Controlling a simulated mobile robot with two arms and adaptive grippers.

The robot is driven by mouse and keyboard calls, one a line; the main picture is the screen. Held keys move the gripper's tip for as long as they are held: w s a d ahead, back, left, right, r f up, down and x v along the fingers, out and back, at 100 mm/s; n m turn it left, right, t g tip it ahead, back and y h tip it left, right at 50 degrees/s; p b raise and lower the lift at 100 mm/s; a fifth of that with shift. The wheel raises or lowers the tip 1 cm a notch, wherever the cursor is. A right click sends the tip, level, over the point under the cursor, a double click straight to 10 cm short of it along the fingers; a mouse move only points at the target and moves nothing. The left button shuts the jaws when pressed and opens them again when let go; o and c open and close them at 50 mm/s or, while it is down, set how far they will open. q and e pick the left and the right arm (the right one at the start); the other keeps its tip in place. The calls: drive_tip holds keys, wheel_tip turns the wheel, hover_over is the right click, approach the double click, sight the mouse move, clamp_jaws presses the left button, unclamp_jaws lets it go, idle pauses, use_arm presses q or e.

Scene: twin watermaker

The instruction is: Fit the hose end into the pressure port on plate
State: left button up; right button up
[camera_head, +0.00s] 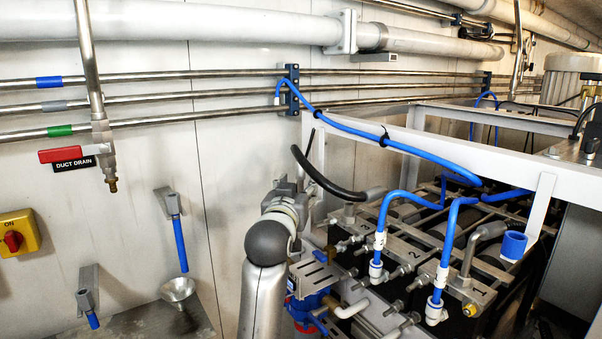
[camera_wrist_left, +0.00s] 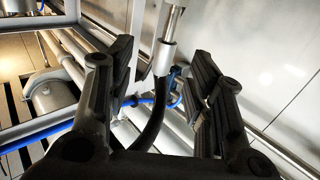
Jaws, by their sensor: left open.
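My left gripper (camera_wrist_left: 163,78) is open, and I see no finger closed on the hose. In the head view the left gripper (camera_head: 300,182) is largely hidden by its own wrist. I cannot tell which opening is the pressure port.
Blue hoses (camera_head: 400,150) cross the white frame (camera_head: 440,150) and drop to white fittings on numbered plates. A blue cap (camera_head: 513,245) sits at right.

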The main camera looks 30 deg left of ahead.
sight(299, 179)
use_arm(q)
drive_tip(key=x, duration=0.3)
drive_tip(key=shift+a+f, duration=0.1)
drive_tip(key=shift+f, duration=0.1)
drive_tip(key=shift+w+a+r+p, duration=0.15)
drive_tip(key=shift+w+a+p, duration=0.3)
drive_tip(key=shift+w+p, duration=0.25)
drive_tip(key=p+x, duration=0.1)
drive_tip(key=x, duration=0.2)
drive_tip(key=shift+s+a, duration=0.1)
drive_tip(key=shift+a, duration=0.1)
drive_tip(key=shift+w+a+f, duration=0.15)
drive_tip(key=shift+w+f, duration=0.1)
drive_tip(key=shift+w, duration=0.1)
drive_tip(key=shift+c, duration=0.2)
use_arm(e)
drive_tip(key=r, duration=0.1)
drive_tip(key=s+r, duration=0.1)
drive_tip(key=r, duration=0.1)
use_arm(q)
clamp_jaws()
use_arm(e)
drive_tip(key=shift+w+d, duration=0.25)
drive_tip(key=shift+d, duration=0.1)
